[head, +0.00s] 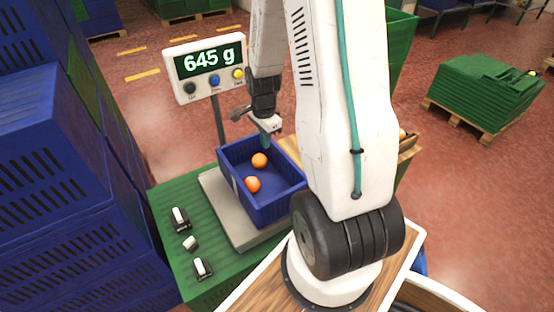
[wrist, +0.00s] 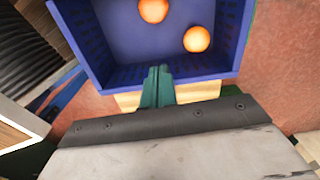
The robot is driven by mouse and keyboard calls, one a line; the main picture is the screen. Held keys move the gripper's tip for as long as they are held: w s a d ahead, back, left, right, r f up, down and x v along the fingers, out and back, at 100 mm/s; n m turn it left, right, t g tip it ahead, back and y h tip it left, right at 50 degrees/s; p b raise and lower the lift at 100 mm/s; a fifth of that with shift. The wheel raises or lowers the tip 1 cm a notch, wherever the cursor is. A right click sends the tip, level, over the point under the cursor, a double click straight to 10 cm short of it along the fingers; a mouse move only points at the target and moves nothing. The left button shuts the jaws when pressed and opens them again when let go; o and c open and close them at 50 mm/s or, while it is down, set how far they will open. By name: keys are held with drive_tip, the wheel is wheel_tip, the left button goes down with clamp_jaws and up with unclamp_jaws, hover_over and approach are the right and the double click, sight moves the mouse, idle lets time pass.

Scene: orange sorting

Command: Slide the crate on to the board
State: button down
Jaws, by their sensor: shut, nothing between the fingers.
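The blue crate (head: 284,201) sits on the scale's grey plate (head: 225,209) with two oranges (head: 260,160) inside. In the wrist view the crate (wrist: 105,45) fills the top middle. The tan wooden board (head: 408,154) lies beyond the crate to the right, largely hidden behind my arm. My gripper (head: 266,142) points down at the crate's far corner area. In the wrist view its teal fingers (wrist: 158,73) are together and empty, overlapping the crate's near wall. I cannot tell whether they touch it.
The scale display (head: 209,62) reads 645 g on a post behind the crate. The green table (head: 180,262) carries small black-and-white items at the left. Tall blue crate stacks (head: 60,200) stand at the left. Green crates on a pallet (head: 485,90) stand at the far right.

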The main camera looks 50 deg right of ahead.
drive_tip(key=shift+m, duration=0.3)
drive_tip(key=f, duration=1.1)
drive_tip(key=shift+s+d, duration=0.1)
drive_tip(key=shift+d, duration=0.15)
drive_tip(key=d, duration=0.3)
drive_tip(key=shift+s+f, duration=0.2)
drive_tip(key=shift+s, duration=0.2)
drive_tip(key=shift+s+d, duration=0.1)
drive_tip(key=shift+d, duration=0.4)
